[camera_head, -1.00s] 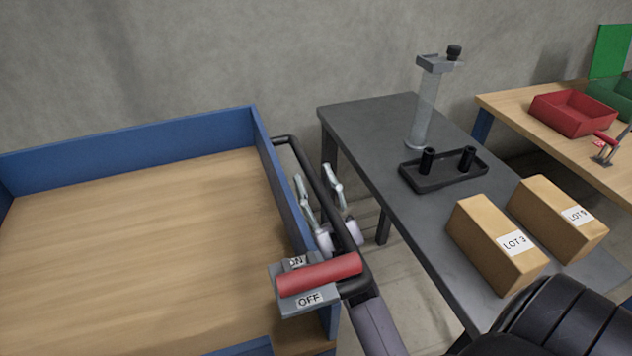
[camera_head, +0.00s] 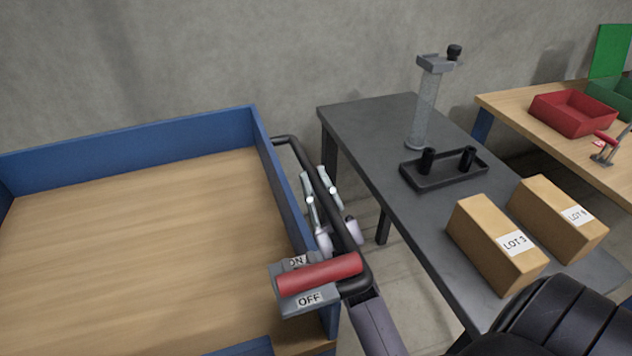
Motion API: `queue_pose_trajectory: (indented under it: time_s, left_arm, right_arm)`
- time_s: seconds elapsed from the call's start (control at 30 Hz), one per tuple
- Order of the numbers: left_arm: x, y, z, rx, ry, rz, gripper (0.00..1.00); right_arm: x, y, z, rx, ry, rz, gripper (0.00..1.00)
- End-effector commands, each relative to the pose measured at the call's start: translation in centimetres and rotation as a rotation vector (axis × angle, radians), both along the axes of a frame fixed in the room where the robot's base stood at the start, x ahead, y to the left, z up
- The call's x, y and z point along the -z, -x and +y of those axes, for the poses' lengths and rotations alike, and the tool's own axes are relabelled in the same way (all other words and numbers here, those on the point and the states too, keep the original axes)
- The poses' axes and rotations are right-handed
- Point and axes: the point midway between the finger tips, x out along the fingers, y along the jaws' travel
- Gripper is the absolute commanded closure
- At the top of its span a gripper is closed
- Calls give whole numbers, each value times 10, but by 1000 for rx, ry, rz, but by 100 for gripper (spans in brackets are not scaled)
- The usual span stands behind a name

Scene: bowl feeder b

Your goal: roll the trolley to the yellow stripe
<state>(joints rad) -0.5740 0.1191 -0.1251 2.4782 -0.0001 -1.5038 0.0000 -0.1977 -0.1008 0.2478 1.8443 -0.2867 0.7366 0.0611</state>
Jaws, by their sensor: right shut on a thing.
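The trolley (camera_head: 258,135) has a wooden deck inside low blue walls and fills the left of the head view. Its black handle bar (camera_head: 289,140) runs along its right side. My right gripper (camera_head: 315,174) is shut on this bar, with one silver finger on each side of it. A red-gripped lever (camera_head: 320,273) sits on a grey plate marked ON and OFF at the trolley's near right corner. Which mark the lever is set to, I cannot tell. The yellow stripe is not in view. My left gripper is not in view.
A dark grey table (camera_head: 350,115) stands close to the right of the handle. It holds a clear tube stand (camera_head: 425,110), a black tray (camera_head: 420,182) and two cardboard boxes (camera_head: 485,235). A wooden bench (camera_head: 510,105) with a red bin (camera_head: 570,112) is farther right. The trolley deck is empty.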

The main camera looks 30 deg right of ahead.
Motion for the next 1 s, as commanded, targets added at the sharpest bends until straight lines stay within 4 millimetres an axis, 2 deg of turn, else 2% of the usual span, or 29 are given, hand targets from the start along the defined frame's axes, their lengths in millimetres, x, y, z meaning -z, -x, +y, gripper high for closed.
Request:
queue_pose_trajectory:
  time_s: [0.27, 0.53, 0.8, 0.83, 1.0]
  left_arm:
    - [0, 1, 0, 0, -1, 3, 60]
    - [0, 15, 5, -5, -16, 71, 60]
    - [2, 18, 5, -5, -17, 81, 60]
    - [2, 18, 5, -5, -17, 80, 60]
    - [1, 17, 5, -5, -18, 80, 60]
  right_arm:
    - [1, 1, -4, 2, 3, 2, 100]
    - [0, 11, -45, 7, 2, 2, 100]
    - [1, 11, -44, 2, 2, 2, 100]
    - [1, 11, -44, 1, 2, 1, 81]
    - [1, 11, -44, 1, 2, 1, 70]
